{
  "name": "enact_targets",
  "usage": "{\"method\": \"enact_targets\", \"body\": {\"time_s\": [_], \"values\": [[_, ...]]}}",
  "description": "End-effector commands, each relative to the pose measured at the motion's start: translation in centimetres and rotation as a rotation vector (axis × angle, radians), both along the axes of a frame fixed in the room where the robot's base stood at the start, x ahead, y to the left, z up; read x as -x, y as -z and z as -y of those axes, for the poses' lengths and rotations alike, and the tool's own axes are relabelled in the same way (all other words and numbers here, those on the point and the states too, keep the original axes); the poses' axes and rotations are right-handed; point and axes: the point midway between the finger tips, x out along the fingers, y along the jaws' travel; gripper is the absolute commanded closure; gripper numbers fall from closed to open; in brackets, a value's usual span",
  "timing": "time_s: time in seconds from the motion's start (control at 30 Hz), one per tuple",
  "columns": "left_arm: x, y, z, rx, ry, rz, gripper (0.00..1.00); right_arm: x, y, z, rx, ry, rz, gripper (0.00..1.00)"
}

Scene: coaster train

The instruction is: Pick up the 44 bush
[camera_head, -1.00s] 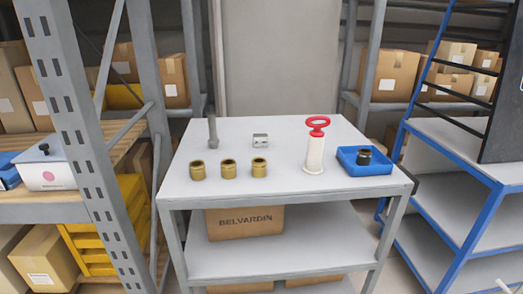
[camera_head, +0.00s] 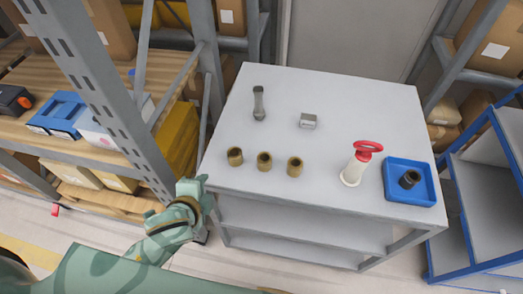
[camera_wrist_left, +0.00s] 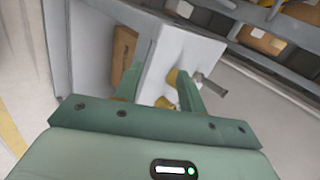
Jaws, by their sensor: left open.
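Three brass bushes stand in a row near the front left of the grey table (camera_head: 330,115): a left one (camera_head: 235,157), a middle one (camera_head: 264,161) and a right one (camera_head: 295,166). A dark bush (camera_head: 409,179) lies in a blue tray (camera_head: 424,194) at the front right. I cannot read which is the 44 bush. My left gripper (camera_head: 203,192) is open and empty, off the table's front left corner, apart from the bushes. In the left wrist view the fingers (camera_wrist_left: 160,88) point toward the tabletop, with a brass bush (camera_wrist_left: 163,102) beyond them. My right gripper is out of view.
A grey post-like tool (camera_head: 259,104) and a small metal block (camera_head: 308,121) stand behind the bushes. A white plug with a red ring handle (camera_head: 355,168) stands left of the tray. A shelf upright (camera_head: 100,95) rises left of my arm.

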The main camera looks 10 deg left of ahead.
Motion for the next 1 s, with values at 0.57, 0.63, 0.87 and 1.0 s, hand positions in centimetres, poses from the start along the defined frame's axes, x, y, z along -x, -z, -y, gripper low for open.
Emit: {"method": "enact_targets", "body": {"time_s": [0.57, 0.63, 0.87, 1.0], "values": [[-1.9, -6.0, 9.9, -1.22, 1.461, 0.7, 0.59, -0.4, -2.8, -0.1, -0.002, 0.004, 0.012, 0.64], [-1.5, -5.7, 9.7, -1.295, 1.528, 0.743, 0.59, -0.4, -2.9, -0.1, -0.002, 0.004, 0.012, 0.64], [-3.6, -4.1, 12.0, -1.349, 1.572, 0.78, 0.59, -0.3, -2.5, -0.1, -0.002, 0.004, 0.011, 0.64], [-5.9, -2.6, 14.3, -1.347, 1.571, 0.778, 0.59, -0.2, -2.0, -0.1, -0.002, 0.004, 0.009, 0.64]]}}
